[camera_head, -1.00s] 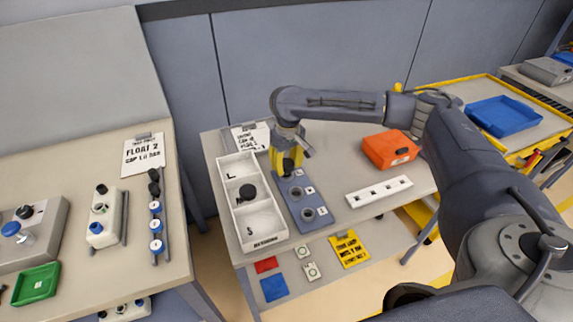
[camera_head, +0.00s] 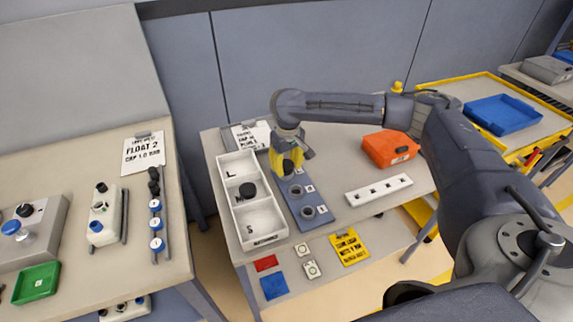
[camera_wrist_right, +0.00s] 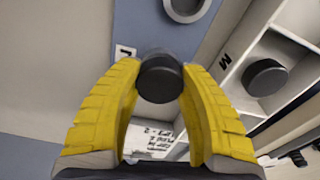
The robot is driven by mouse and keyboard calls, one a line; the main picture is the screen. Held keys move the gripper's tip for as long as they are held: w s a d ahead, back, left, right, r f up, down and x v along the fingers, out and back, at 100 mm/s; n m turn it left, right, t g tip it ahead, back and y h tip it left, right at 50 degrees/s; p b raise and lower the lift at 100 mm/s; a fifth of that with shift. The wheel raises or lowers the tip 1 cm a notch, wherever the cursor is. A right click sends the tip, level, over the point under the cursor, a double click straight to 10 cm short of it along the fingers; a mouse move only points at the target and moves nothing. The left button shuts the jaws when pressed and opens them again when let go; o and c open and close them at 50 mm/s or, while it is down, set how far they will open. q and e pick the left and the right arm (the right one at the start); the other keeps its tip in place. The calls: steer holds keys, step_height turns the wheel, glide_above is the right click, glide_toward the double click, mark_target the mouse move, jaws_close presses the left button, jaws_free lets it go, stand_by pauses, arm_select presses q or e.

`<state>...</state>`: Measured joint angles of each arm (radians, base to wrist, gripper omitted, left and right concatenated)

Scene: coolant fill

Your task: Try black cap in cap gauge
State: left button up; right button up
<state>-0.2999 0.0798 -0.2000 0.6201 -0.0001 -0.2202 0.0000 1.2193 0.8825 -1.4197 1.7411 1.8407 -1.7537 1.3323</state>
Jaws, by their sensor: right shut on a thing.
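My right gripper (camera_head: 286,168) is shut on a black cap, which shows between the yellow fingers in the right wrist view (camera_wrist_right: 160,78). The gripper is over the far end of the blue-grey cap gauge (camera_head: 312,224); it also shows in the wrist view (camera_wrist_right: 142,22). Two round sockets with dark centres show along the gauge, a middle one (camera_head: 296,190) and a near one (camera_head: 307,211). The far end of the gauge is hidden under the fingers. I cannot tell whether the held cap touches the gauge. My left gripper is not in view.
A white tray (camera_head: 236,197) marked L, M and S stands left of the gauge, with another black cap (camera_head: 247,190) in M. A white strip with holes (camera_head: 379,191) and an orange box (camera_head: 390,149) lie to the right. A paper sheet (camera_head: 247,136) lies behind the tray.

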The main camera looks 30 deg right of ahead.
mark_target(287, 166)
steer(key=shift+f, duration=0.6)
stand_by(0.4)
steer(key=o, duration=1.1)
steer(key=shift+s+r, duration=0.15)
steer(key=shift+r, duration=2.85)
steer(key=shift+s+r, duration=0.15)
steer(key=shift+r, duration=2.85)
steer(key=shift+o, duration=0.7)
